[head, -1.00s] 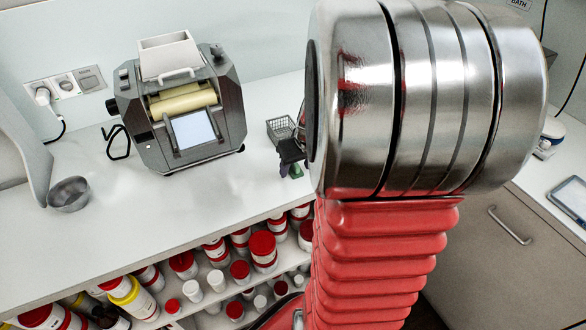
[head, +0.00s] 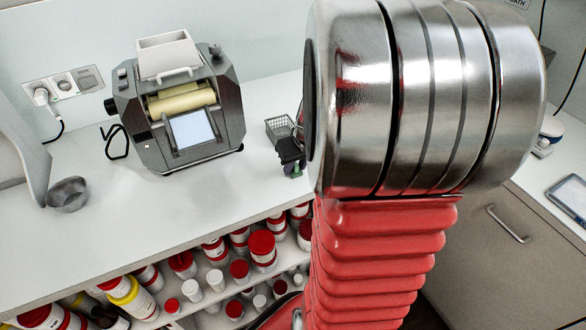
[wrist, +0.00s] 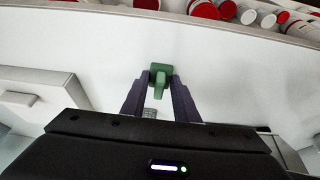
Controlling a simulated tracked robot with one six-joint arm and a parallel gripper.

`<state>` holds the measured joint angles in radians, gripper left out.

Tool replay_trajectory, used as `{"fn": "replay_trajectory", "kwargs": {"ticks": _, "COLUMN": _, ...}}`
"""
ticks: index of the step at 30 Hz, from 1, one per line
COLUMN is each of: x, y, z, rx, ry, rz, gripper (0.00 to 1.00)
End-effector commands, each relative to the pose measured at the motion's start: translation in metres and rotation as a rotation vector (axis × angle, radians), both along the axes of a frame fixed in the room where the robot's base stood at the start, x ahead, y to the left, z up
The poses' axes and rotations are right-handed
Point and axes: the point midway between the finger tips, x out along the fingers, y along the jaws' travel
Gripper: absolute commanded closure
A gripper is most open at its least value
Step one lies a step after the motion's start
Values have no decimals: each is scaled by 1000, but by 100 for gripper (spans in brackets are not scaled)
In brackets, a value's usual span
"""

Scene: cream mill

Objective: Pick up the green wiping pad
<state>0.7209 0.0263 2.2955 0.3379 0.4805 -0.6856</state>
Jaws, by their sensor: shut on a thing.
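The green wiping pad (wrist: 160,74) sits between the tips of my two dark fingers in the wrist view, above the white counter. My gripper (wrist: 160,84) is shut on it. In the head view my gripper (head: 291,160) shows only in part at the left edge of my large steel arm joint, over the counter near its front edge. A small bit of the green pad (head: 289,170) shows below the fingers there. I cannot tell whether the pad touches the counter.
A grey wire basket (head: 279,129) stands just behind my gripper. A grey roller mill (head: 180,110) stands to the left, with a metal bowl (head: 68,194) farther left. Several red-lidded jars (head: 262,245) fill the shelf below.

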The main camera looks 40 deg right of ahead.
Motion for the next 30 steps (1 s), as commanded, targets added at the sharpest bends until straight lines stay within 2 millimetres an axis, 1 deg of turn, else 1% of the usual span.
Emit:
{"fn": "replay_trajectory", "kwargs": {"ticks": 7, "x": 0, "y": 0, "z": 2, "rx": 0, "ry": -1, "rz": 0, "gripper": 94}}
{"fn": "replay_trajectory", "kwargs": {"ticks": 11, "x": 1, "y": 0, "z": 12, "rx": -3, "ry": -2, "rz": 1, "gripper": 94}}
{"fn": "replay_trajectory", "kwargs": {"ticks": 14, "x": 1, "y": -1, "z": 26, "rx": -4, "ry": -4, "rz": 0, "gripper": 94}}
{"fn": "replay_trajectory", "kwargs": {"ticks": 21, "x": 1, "y": -1, "z": 68, "rx": -3, "ry": -3, "rz": 0, "gripper": 94}}
{"fn": "replay_trajectory", "kwargs": {"ticks": 24, "x": 1, "y": 0, "z": 83, "rx": -2, "ry": -2, "rz": 1, "gripper": 94}}
{"fn": "replay_trajectory", "kwargs": {"ticks": 27, "x": 1, "y": 0, "z": 94, "rx": -2, "ry": -3, "rz": 0, "gripper": 94}}
{"fn": "replay_trajectory", "kwargs": {"ticks": 30, "x": 0, "y": 0, "z": 99, "rx": -1, "ry": -1, "rz": 0, "gripper": 94}}
